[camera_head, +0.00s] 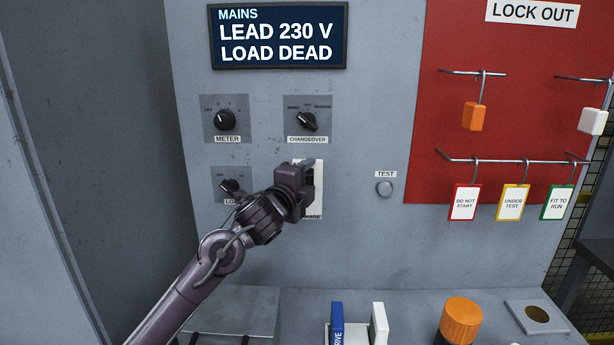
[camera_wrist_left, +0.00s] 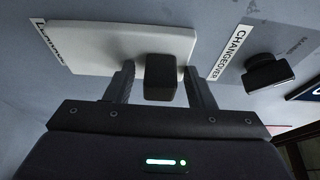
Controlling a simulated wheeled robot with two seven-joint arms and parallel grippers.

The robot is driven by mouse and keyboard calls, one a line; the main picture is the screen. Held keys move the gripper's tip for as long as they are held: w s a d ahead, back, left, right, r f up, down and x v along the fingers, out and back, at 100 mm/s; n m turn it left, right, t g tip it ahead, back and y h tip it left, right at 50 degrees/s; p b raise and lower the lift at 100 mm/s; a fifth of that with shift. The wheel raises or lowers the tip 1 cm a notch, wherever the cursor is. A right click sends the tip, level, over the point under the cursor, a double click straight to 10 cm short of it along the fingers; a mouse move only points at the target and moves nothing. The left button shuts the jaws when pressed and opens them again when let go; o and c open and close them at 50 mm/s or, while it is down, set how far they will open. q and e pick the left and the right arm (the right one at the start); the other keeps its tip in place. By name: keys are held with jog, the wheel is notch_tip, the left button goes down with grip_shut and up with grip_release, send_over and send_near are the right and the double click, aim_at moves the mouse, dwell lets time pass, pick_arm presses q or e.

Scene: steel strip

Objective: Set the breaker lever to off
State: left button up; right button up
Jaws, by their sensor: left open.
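The breaker is a white plate (camera_head: 317,204) on the grey panel, below the changeover knob, mostly covered by my left gripper in the head view. In the left wrist view its white plate (camera_wrist_left: 105,46) shows with a dark, blocky lever (camera_wrist_left: 160,78) standing out from it. My left gripper (camera_head: 297,178) is at the plate; in the left wrist view its open fingers (camera_wrist_left: 160,88) stand one on each side of the lever. I cannot tell whether either finger touches it, nor whether the lever is at on or off. My right gripper is not in view.
The changeover knob (camera_head: 308,121) is just above the breaker, the meter knob (camera_head: 225,120) left of that. A lower knob (camera_head: 229,187) is close to my left arm. The test button (camera_head: 384,188) is to the right. A display (camera_head: 279,37) reads "LEAD 230 V, LOAD DEAD".

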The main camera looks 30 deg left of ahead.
pick_arm(q)
grip_shut()
notch_tip(320, 180, down, 7)
jog(key=b, duration=0.6)
jog(key=shift+r, duration=0.15)
jog(key=shift+c, duration=1.8)
grip_release()
jog(key=o, duration=0.4)
jog(key=shift+c, duration=0.2)
